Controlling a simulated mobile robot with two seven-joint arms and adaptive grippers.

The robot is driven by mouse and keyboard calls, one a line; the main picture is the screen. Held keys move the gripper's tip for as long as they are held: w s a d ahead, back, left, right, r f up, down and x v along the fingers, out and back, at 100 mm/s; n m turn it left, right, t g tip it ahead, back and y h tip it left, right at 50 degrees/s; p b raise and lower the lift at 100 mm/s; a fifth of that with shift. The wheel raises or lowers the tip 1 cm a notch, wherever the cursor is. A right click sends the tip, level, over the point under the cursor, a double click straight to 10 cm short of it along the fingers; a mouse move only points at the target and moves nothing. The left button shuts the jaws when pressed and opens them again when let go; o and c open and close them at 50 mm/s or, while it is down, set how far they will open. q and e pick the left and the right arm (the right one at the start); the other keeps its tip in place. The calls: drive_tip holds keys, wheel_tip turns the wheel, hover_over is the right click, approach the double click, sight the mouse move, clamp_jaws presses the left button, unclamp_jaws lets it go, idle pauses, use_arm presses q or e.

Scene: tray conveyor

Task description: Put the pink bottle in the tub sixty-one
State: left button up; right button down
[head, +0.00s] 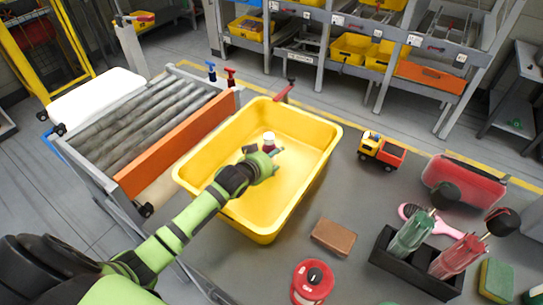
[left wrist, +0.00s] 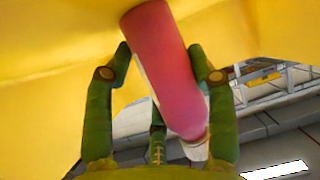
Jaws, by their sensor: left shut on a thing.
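The pink bottle (left wrist: 165,65) is between the green fingers of my left gripper (left wrist: 168,62), which is shut on it. In the head view the bottle's white cap (head: 268,135) shows above the gripper, and much of its body is hidden. The big yellow tub (head: 193,185) stands on the grey surface. My left gripper (head: 274,152) is within the tub's outline in the head view. I cannot tell how far the bottle is from the tub's floor. No number is readable on the tub. My right gripper is not in view.
A roller conveyor (head: 150,120) with an orange side board (head: 175,145) lies left of the tub. A toy truck (head: 382,150), a brown block (head: 334,237), a red round container (head: 312,281) and a black holder (head: 412,275) stand to the right. Shelves with yellow bins (head: 352,47) are behind.

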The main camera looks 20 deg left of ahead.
use_arm(q)
drive_tip(key=o, duration=1.2)
drive_tip(key=shift+o, duration=0.2)
drive_tip(key=v, duration=0.7)
drive_tip(key=shift+b, duration=0.4)
drive_tip(key=shift+s+r, duration=0.15)
drive_tip(key=shift+s, duration=0.1)
